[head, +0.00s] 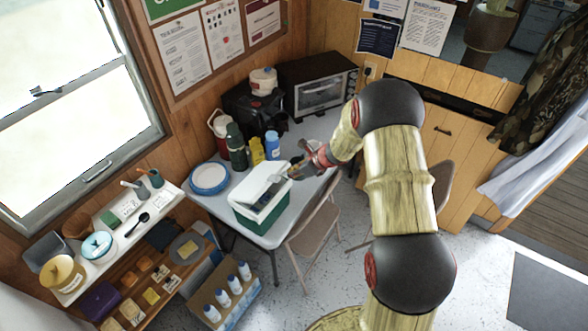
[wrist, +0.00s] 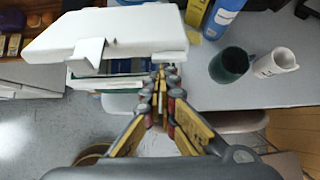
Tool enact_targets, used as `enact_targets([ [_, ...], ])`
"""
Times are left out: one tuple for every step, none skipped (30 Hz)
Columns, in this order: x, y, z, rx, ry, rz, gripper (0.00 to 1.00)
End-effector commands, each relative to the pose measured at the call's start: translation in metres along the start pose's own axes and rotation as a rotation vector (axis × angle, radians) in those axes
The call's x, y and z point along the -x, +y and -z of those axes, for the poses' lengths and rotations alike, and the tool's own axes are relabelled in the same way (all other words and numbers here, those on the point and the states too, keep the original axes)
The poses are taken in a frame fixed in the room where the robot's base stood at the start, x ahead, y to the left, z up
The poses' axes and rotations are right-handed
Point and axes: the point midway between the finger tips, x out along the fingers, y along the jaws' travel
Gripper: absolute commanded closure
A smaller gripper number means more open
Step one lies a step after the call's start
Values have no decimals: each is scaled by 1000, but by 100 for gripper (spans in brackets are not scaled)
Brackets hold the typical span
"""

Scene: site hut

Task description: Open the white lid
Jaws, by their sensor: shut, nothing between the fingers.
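The white lid (head: 256,189) belongs to a green and white cooler (head: 262,217) on the table. In the wrist view the lid (wrist: 120,32) fills the upper left, with a latch tab on its front edge. It looks raised at the front, with a gap between it and the cooler's rim (wrist: 85,84). Its exact angle is hard to tell. My gripper (head: 291,173) is at the right end of the cooler in the head view. In the wrist view its fingers (wrist: 160,76) are together and empty, beside the lid's lower right corner; I cannot tell whether they touch it.
The grey table (wrist: 245,88) holds a blue plate (head: 209,178), a green flask (head: 236,147) and a blue bottle (head: 272,146). A dark green mug (wrist: 230,65) and a white cup (wrist: 275,63) stand right of my gripper. A folding chair (head: 314,222) stands in front.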

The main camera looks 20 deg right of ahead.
Motion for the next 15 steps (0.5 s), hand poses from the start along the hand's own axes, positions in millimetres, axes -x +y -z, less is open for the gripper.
enact_targets([
  [8, 0, -10, 3, 20, -1, 100],
  [9, 1, -12, 4, 34, -1, 100],
  [10, 1, -14, 4, 52, -3, 100],
  [11, 1, -17, 4, 65, -1, 100],
  [12, 0, -19, 3, 78, -1, 100],
  [13, 1, -22, 3, 96, -2, 100],
  [14, 0, -25, 4, 109, -1, 100],
  [15, 1, -27, 4, 123, -1, 100],
  [17, 1, -28, 1, 122, -1, 100],
  [18, 0, -31, 0, 120, -1, 100],
  [19, 0, -33, 0, 119, -1, 100],
  [20, 0, -37, 0, 119, -1, 100],
  [21, 0, -39, 1, 119, -1, 100],
  [22, 0, -42, 1, 119, -1, 100],
  [23, 0, -45, 1, 118, -1, 100],
])
